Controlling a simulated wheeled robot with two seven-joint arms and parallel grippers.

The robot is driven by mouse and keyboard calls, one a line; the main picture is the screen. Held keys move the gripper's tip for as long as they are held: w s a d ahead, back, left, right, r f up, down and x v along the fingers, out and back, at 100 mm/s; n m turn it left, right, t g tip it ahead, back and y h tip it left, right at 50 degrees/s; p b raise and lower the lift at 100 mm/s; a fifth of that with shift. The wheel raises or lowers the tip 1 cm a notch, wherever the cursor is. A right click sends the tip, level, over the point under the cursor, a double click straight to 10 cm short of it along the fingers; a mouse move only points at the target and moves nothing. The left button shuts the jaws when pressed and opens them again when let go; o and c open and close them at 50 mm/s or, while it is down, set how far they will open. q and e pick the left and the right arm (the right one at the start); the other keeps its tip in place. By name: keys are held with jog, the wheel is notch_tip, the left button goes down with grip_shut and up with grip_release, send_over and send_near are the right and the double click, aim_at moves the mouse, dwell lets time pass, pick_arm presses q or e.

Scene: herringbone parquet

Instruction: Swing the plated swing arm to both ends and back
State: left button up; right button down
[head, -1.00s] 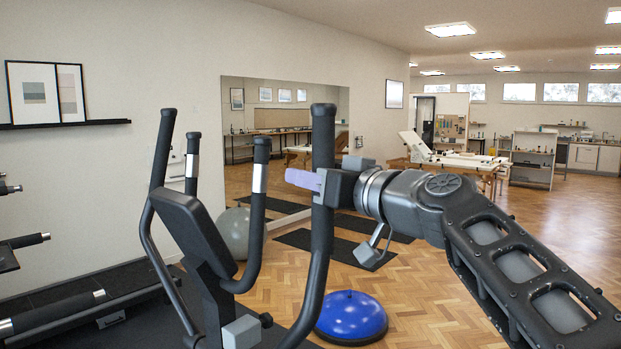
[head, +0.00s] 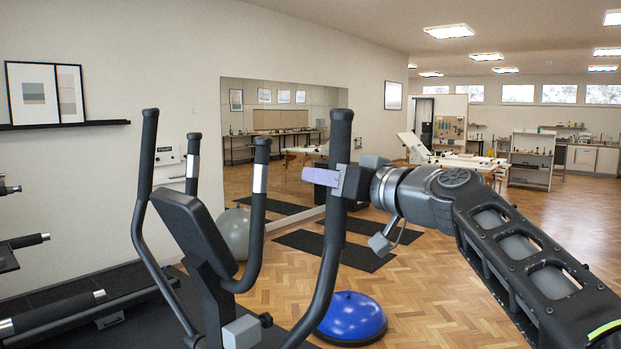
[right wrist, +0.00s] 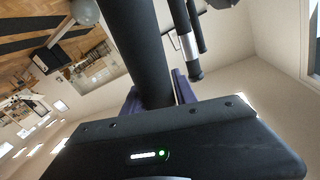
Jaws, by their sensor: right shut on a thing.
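The swing arm (head: 327,235) in my right gripper is a tall dark curved bar on the near right side of an elliptical trainer. My right gripper (head: 323,177), with lilac fingers, is shut around its upper part, below the top end. In the right wrist view the dark bar (right wrist: 132,45) runs between the purple fingers (right wrist: 157,95). The other swing arm (head: 140,210) stands on the trainer's left side, with its top farther left. I cannot make out a plate on either swing arm. My left gripper is not in view.
Two fixed handles with silver bands (head: 261,178) and a console (head: 195,230) stand between the swing arms. A blue balance dome (head: 352,316) lies on the parquet at the right. Dark mats (head: 335,250) and a grey ball (head: 231,234) lie behind. A treadmill (head: 60,310) is at the left.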

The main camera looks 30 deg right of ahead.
jog(key=shift+m, duration=0.6)
jog(key=d, duration=0.2)
jog(key=w+d, duration=0.1)
jog(key=d, duration=0.1)
jog(key=shift+d+f, duration=0.1)
jog(key=shift+f, duration=0.25)
jog(key=c, duration=1.5)
grip_release()
jog(key=shift+d, duration=0.1)
jog(key=o, duration=0.5)
jog(key=shift+w+d+f, duration=0.1)
jog(key=shift+d+f, duration=0.1)
jog(key=shift+a, duration=0.1)
